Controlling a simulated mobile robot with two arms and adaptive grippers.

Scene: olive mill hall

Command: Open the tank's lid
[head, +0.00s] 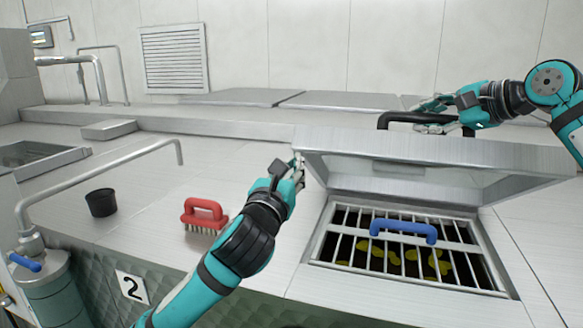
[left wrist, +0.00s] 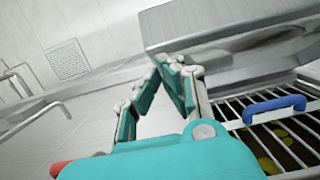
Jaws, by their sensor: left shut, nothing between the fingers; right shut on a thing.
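The tank's grey metal lid (head: 430,155) is partly raised and tilted over the tank opening, hinged side not clear to me; the left wrist view shows part of it too (left wrist: 240,25). Its black handle (head: 398,117) is on the far, upper side. My right gripper (head: 428,116) is shut on this handle. My left gripper (head: 297,168) is shut and empty beside the lid's left edge; I cannot tell whether it touches. Its closed fingers show in the left wrist view (left wrist: 168,68). Under the lid is a metal grate (head: 345,228) with a blue handle (head: 403,230), over yellow-green fruit.
A red brush (head: 204,213) and a black cup (head: 101,203) stand on the metal deck left of my left arm. A bent pipe (head: 100,180) arches over the deck at far left. Flat covers (head: 340,101) lie at the back. The deck between brush and opening is partly blocked by my arm.

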